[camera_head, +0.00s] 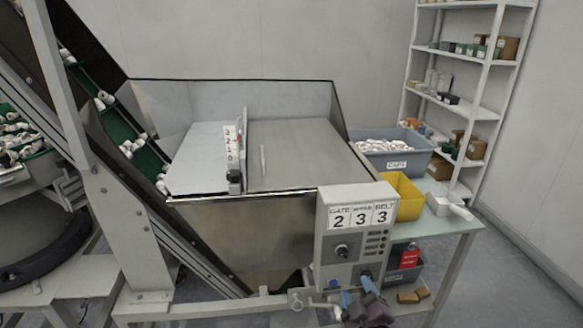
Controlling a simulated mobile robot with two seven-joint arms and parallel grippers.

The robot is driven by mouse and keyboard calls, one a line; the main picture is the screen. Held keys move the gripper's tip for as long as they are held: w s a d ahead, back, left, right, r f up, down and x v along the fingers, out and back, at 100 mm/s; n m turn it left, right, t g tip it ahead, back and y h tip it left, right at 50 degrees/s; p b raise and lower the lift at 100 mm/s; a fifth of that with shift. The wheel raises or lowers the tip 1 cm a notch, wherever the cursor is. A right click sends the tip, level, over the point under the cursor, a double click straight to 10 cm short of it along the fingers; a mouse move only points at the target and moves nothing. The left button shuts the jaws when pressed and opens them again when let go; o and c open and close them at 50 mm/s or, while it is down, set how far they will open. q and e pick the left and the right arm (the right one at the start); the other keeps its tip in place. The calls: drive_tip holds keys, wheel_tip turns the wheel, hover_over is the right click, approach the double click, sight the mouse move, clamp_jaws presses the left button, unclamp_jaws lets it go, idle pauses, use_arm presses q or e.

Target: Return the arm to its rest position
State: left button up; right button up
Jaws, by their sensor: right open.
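My right gripper (357,292) is at the bottom, right of centre. Its dark body comes up from the lower edge, and its two blue fingertips are apart with nothing seen between them. The fingertips overlap the lower part of a grey control box (328,240) in the picture. Whether they touch it I cannot tell. The box carries number cards reading 2, 3 and 3, a black knob and a blue button. My left gripper is not in view.
A metal hopper (240,235) stands behind the box, with an inclined green cleated conveyor (118,130) carrying white caps at left. A yellow bin (408,197) and a grey crate of white caps (392,162) are at right. A shelf rack (480,100) stands behind. Floor is open at far right.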

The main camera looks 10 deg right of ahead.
drive_tip(key=s+d+f+m+g, duration=0.2)
drive_tip(key=s+f, duration=0.1)
drive_tip(key=s, duration=0.6)
drive_tip(key=s+d+f+m+g+p, duration=0.1)
drive_tip(key=s+d+f+m+g, duration=0.1)
drive_tip(key=s, duration=0.7)
drive_tip(key=s+d+f+m+g, duration=0.2)
drive_tip(key=s+d+f+m, duration=0.1)
drive_tip(key=s, duration=0.5)
drive_tip(key=shift+s+f+m+g, duration=0.4)
